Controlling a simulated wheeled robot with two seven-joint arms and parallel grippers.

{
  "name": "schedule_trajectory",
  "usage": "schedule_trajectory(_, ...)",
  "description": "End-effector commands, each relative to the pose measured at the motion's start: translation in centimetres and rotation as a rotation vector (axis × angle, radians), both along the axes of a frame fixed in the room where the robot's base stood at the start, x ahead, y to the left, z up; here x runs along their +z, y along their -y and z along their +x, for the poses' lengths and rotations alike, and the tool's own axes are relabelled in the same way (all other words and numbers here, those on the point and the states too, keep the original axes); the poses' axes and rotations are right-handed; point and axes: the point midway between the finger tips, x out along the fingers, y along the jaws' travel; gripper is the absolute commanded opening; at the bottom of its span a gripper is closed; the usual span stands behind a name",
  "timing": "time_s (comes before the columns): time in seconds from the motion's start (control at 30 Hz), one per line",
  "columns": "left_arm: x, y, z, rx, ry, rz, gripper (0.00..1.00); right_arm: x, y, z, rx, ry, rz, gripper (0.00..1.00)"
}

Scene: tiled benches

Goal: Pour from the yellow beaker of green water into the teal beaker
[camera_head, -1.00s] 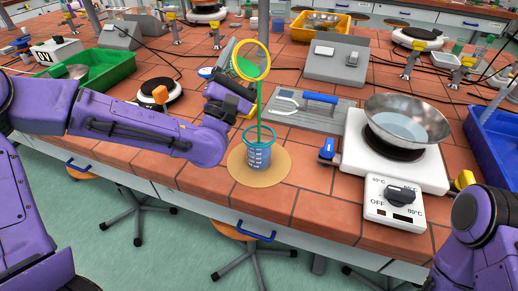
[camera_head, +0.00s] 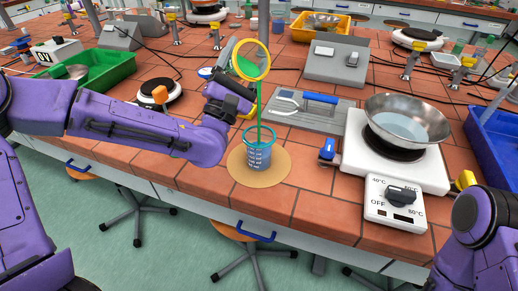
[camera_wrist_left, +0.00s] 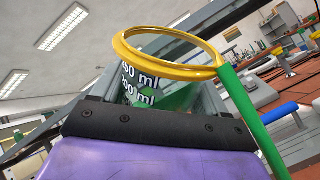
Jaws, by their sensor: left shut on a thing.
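The yellow-rimmed beaker (camera_head: 246,68) is tipped well over above the teal beaker, its mouth facing the head camera. My left gripper (camera_head: 232,88) is shut on it. A green stream (camera_head: 260,108) runs from its lower lip down into the teal-rimmed beaker (camera_head: 257,157), which stands upright on a round tan mat (camera_head: 279,172). In the left wrist view the yellow beaker (camera_wrist_left: 172,72) shows volume marks and some green water inside, and the stream (camera_wrist_left: 250,118) leaves at the right of its rim. My right gripper is out of view; only part of the right arm shows.
A hotplate (camera_head: 354,165) with a metal bowl (camera_head: 406,120) stands to the right. A grey tray with a blue-handled tool (camera_head: 320,98) lies behind the teal beaker. A green bin (camera_head: 108,75) is at left, a blue bin (camera_head: 497,140) at right. The bench's front edge is close to the mat.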

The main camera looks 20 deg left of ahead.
Motion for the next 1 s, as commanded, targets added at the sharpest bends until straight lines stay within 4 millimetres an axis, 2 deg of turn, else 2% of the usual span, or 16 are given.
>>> schedule_trajectory(1.0, 0.3, 0.04, -0.03, 0.001, 0.028, 0.032, 0.31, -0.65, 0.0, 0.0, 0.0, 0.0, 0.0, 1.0)
